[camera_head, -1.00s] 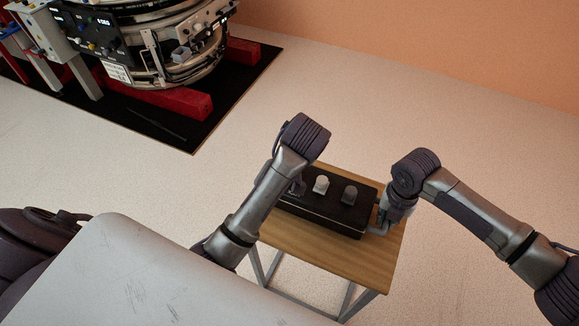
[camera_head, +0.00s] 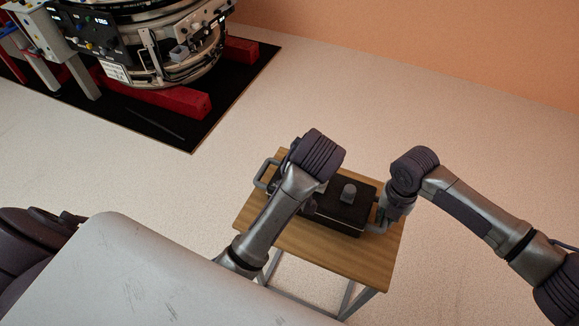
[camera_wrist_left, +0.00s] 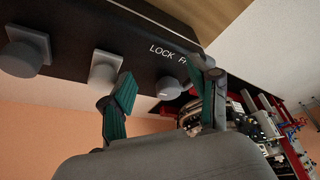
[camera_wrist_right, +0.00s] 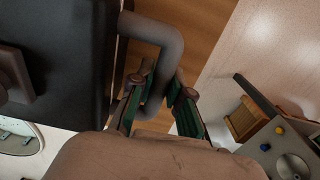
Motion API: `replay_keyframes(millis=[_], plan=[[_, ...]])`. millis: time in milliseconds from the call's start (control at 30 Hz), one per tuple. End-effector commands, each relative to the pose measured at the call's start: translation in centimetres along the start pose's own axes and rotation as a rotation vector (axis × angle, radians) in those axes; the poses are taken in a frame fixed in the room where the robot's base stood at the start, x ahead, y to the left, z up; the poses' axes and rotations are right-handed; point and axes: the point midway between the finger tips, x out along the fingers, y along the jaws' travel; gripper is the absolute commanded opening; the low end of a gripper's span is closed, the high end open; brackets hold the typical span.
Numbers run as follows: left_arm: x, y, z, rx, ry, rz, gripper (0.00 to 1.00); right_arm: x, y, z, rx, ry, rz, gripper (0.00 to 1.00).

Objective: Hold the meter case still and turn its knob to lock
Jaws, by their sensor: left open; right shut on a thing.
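The black meter case (camera_head: 335,222) lies on a small wooden table; it also shows in the left wrist view (camera_wrist_left: 140,25). Its round grey knob (camera_wrist_left: 170,87) sits beside the white word LOCK. My left gripper (camera_wrist_left: 163,75) is open, with its fingers on either side of that knob in the picture; I cannot tell whether they touch it. In the head view my left wrist hides these fingers and part of the case. My right gripper (camera_wrist_right: 160,90) is shut on the case's right grey handle (camera_wrist_right: 172,45), which also shows in the head view (camera_head: 380,224).
A second handle (camera_head: 262,172) is at the case's left end. The wooden table top (camera_head: 340,260) is bare in front. A large machine on red beams (camera_head: 180,98) stands far left on a black mat.

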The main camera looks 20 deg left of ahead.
Motion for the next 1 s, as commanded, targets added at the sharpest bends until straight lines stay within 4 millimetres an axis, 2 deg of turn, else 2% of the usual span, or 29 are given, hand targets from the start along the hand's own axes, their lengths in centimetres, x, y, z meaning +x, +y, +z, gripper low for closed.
replay_keyframes(millis=[33,100,300,500,833,867,1000], plan=[[-0.5,0.0,1.3,0.002,-0.004,0.002,0.61,0.1,0.0,0.0,0.0,0.001,0.0,0.0],[-1.0,0.0,2.6,0.002,-0.004,0.001,0.61,0.1,0.0,0.0,0.0,0.001,0.0,0.0],[-2.2,0.0,5.4,0.001,-0.003,0.0,0.61,0.0,0.0,-0.1,-0.001,0.001,0.0,0.0],[-2.6,0.0,6.3,0.001,0.0,0.0,0.61,0.0,0.0,-0.1,-0.001,0.001,0.0,0.0],[-2.6,0.0,6.2,0.0,0.0,0.0,0.61,0.0,0.0,-0.1,-0.001,0.001,0.0,0.0],[-2.6,0.0,6.2,0.0,0.0,0.0,0.61,0.0,0.0,-0.1,-0.001,0.001,0.0,0.22],[-2.6,0.0,6.2,0.0,0.0,0.0,0.61,0.0,0.0,-0.1,-0.001,0.001,0.0,0.46]])
